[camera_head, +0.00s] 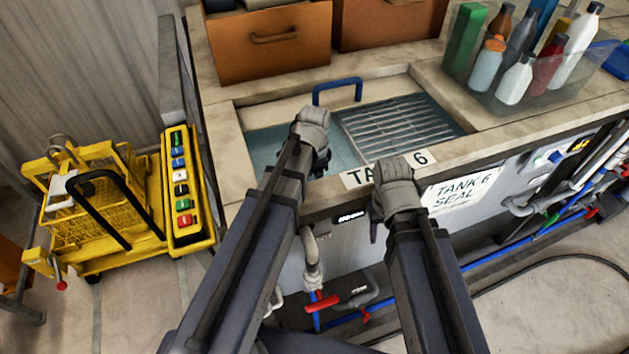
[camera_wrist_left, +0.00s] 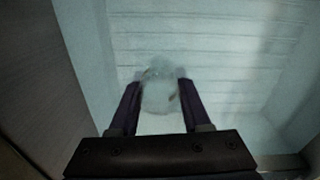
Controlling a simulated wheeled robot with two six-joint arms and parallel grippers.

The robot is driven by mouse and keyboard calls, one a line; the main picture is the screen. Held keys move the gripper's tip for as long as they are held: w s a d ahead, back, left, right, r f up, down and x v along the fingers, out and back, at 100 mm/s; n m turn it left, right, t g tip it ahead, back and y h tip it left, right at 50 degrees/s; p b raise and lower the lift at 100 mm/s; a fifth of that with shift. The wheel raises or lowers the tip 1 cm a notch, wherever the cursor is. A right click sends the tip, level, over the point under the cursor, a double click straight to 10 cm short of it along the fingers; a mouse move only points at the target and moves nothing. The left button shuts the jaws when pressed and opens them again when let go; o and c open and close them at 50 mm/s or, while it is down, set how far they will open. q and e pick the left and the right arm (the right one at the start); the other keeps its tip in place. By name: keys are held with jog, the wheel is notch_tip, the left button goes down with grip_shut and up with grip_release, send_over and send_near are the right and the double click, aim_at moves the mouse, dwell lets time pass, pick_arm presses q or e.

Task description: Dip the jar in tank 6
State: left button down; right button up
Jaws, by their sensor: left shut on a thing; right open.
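Tank 6 (camera_head: 262,146) is a sunken basin of bluish liquid in the counter, with a metal grating over its right part and a "TANK 6" label (camera_head: 360,177) on its front rim. My left gripper (camera_head: 318,165) reaches over the left part of the tank. In the left wrist view its fingers (camera_wrist_left: 160,92) are shut on a pale, glassy jar (camera_wrist_left: 160,96), which looks blurred by the liquid. The jar is hidden by the gripper in the head view. My right gripper (camera_head: 374,225) is open and empty in front of the tank's front edge.
A blue handle (camera_head: 337,84) stands at the tank's back edge. A clear bin of bottles (camera_head: 530,95) is at the right, and brown drawers (camera_head: 268,42) are behind. A yellow cart (camera_head: 110,205) stands left. Pipes and red valves (camera_head: 322,302) run below the front.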

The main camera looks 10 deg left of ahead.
pick_arm(q)
jog(key=shift+f+b, duration=1.8)
jog(key=shift+f, duration=0.35)
jog(key=shift+r, duration=0.2)
dwell(0.3)
notch_tip(320, 180, up, 18)
jog(key=p, duration=1.8)
jog(key=shift+p, duration=0.3)
jog(key=shift+r, duration=0.15)
dwell(1.5)
notch_tip(320, 180, up, 10)
jog(key=p, duration=1)
